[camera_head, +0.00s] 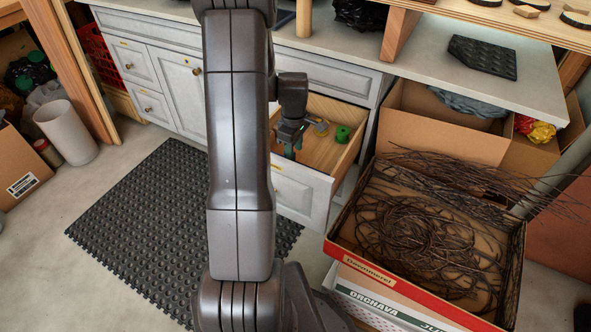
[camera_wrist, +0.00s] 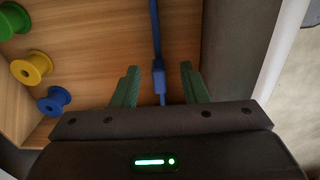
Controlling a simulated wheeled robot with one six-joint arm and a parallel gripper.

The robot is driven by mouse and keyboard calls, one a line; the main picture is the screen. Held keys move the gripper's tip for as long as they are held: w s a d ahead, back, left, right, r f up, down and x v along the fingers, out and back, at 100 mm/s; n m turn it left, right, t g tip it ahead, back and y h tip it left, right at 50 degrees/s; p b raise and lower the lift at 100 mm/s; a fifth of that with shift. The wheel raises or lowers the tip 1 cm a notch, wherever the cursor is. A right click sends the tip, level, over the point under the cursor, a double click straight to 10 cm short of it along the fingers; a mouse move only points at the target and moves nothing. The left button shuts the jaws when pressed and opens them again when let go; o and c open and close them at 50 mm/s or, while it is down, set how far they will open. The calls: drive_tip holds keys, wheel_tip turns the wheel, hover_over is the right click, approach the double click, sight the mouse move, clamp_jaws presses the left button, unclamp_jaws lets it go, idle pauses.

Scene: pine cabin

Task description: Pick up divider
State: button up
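A long, thin blue piece with a thicker block along it, which I take to be the divider (camera_wrist: 155,30), lies on the wooden floor of the open drawer in the wrist view. My gripper (camera_wrist: 160,68) has its two green fingers spread, one on each side of the blue piece, with a visible gap on both sides. It is open and holds nothing. In the head view my gripper (camera_head: 289,146) points down into the drawer (camera_head: 303,194), and I cannot make out the blue piece there.
Green (camera_wrist: 14,20), yellow (camera_wrist: 31,68) and blue (camera_wrist: 54,100) spools lie left of my gripper in the drawer. The drawer's pale wall (camera_wrist: 282,50) is on the right. A cardboard box of twigs (camera_head: 430,235) stands right of the drawer. A dark mat (camera_head: 150,225) covers the floor.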

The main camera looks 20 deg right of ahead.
drive_tip(key=f, duration=0.1)
drive_tip(key=f+b, duration=0.1)
drive_tip(key=f, duration=0.2)
drive_tip(key=shift+s+d+f, duration=0.1)
drive_tip(key=shift+d+f, duration=0.1)
drive_tip(key=shift+d, duration=0.05)
drive_tip(key=shift+f, duration=0.4)
drive_tip(key=shift+c, duration=0.4)
clamp_jaws()
